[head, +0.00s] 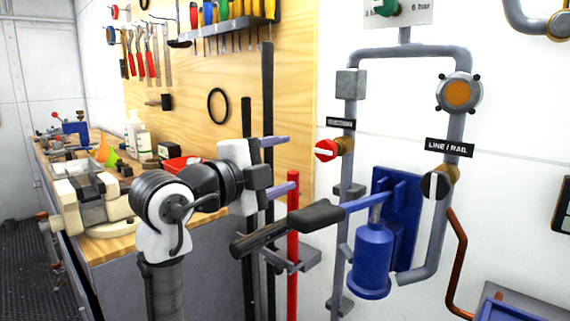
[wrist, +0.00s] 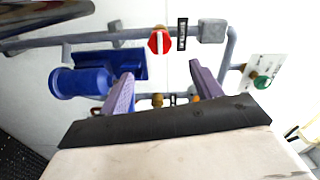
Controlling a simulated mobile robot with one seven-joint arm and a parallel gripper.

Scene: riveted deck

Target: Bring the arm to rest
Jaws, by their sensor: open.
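My gripper (head: 289,163) is in the middle of the head view, its two purple fingers spread and pointing right toward the pipe panel. Nothing is between them. In the wrist view the fingers (wrist: 161,70) stand apart with the wall and pipework beyond. The blue hand pump (head: 372,258) is to the lower right of my gripper, with its black-gripped lever (head: 315,215) reaching left below the fingers. The pump also shows in the wrist view (wrist: 85,80). The red valve knob (head: 326,150) is right of the fingers, and in the wrist view (wrist: 160,41) it is above them.
A black-and-white valve (head: 436,186) sits under the LINE / RAIL label. A green knob (head: 386,7) is at the top. A red post (head: 293,250) and dark upright bars stand close to my arm. The workbench (head: 112,246) with a vise (head: 85,192) is at left.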

